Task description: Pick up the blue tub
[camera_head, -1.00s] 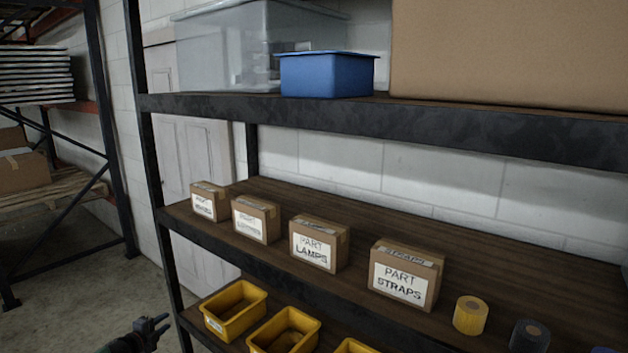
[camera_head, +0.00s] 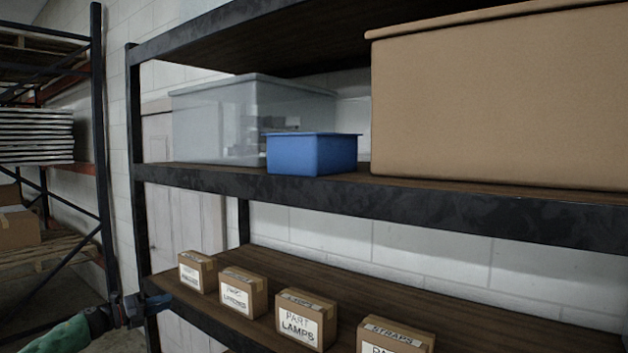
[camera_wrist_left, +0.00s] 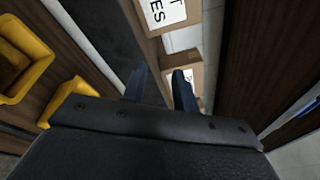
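The blue tub (camera_head: 312,154) stands upright near the front edge of the upper shelf. It is in front of a clear plastic bin (camera_head: 215,122) and left of a large cardboard box (camera_head: 500,98). My left gripper (camera_head: 140,308) is at the lower left, by the rack's front left post, well below the tub and left of it. In the left wrist view its two fingers (camera_wrist_left: 161,85) stand apart with nothing between them. A blue sliver shows at that view's right edge; I cannot tell what it is. My right gripper is not in view.
The upper shelf's dark front beam (camera_head: 400,205) runs below the tub. Several small labelled cartons, one marked LAMPS (camera_head: 305,320), stand on the shelf below. Yellow bins (camera_wrist_left: 20,60) show in the left wrist view. Another rack (camera_head: 100,150) stands at the left.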

